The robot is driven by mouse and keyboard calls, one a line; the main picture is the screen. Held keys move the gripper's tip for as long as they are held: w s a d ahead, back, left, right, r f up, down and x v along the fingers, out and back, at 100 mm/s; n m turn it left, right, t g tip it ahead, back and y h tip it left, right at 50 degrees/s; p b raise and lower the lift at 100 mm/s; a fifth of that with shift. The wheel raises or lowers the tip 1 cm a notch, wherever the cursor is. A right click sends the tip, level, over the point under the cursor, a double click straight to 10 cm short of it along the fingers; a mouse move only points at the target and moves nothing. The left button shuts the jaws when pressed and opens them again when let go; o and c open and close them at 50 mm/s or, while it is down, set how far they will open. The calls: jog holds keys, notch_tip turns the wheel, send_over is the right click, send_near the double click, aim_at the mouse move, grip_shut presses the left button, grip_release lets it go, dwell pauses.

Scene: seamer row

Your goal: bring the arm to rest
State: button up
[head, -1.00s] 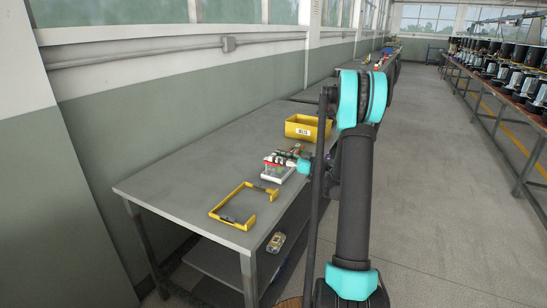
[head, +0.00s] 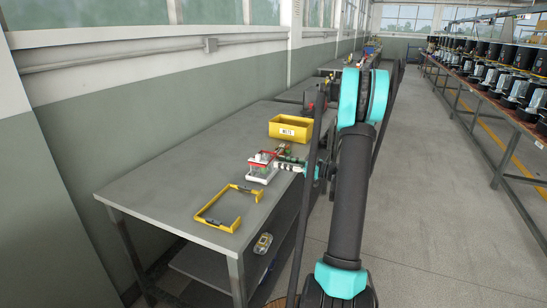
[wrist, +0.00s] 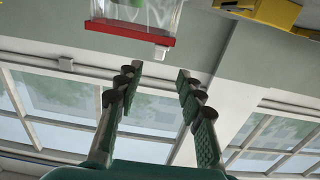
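My arm (head: 347,190) rises at the front and bends over to the bench side. My gripper (head: 284,157) is above the bench, close to a small clear and white box with a red edge (head: 262,167). In the wrist view, my gripper (wrist: 158,78) has its two dark green fingers apart, with nothing between them. The box (wrist: 130,24) shows beyond the fingertips at the top of that view. I cannot tell whether the gripper touches it.
The grey bench (head: 160,195) runs along the wall. It bears a yellow frame (head: 217,222) near the front and a labelled yellow bin (head: 291,129) behind the box. A yellow item (head: 262,244) lies on the lower shelf. The aisle floor (head: 430,210) to the right is clear.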

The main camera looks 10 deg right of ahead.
jog(key=s+a+f+m+g+h, duration=0.1)
jog(key=s+a+m+h, duration=0.1)
jog(key=s, duration=0.3)
jog(key=s+a+f+m+g+h, duration=0.1)
jog(key=s+a+f+g+h, duration=0.1)
jog(key=s+a, duration=0.3)
jog(key=s+a+f+m+g+h, duration=0.1)
jog(key=s+a+m+g+h, duration=0.1)
jog(key=s+a, duration=0.2)
jog(key=shift+s+a+f+m+h, duration=0.1)
jog(key=shift+s+f+m+h, duration=0.1)
jog(key=shift+s, duration=0.25)
jog(key=shift+s+a+f+m+h, duration=0.1)
jog(key=shift+s+f, duration=0.05)
jog(key=shift+s, duration=0.3)
jog(key=s+d+f+m+h, duration=0.1)
jog(key=s+d+f+h, duration=0.1)
jog(key=s, duration=0.4)
jog(key=s+d+f+m+h, duration=0.1)
jog(key=s+d+m+h, duration=0.1)
jog(key=s, duration=0.4)
jog(key=s+d+f+m+g+h, duration=0.1)
jog(key=s+d+f+m+h, duration=0.1)
jog(key=s, duration=0.4)
jog(key=shift+f+h, duration=0.35)
jog(key=shift+h, duration=0.55)
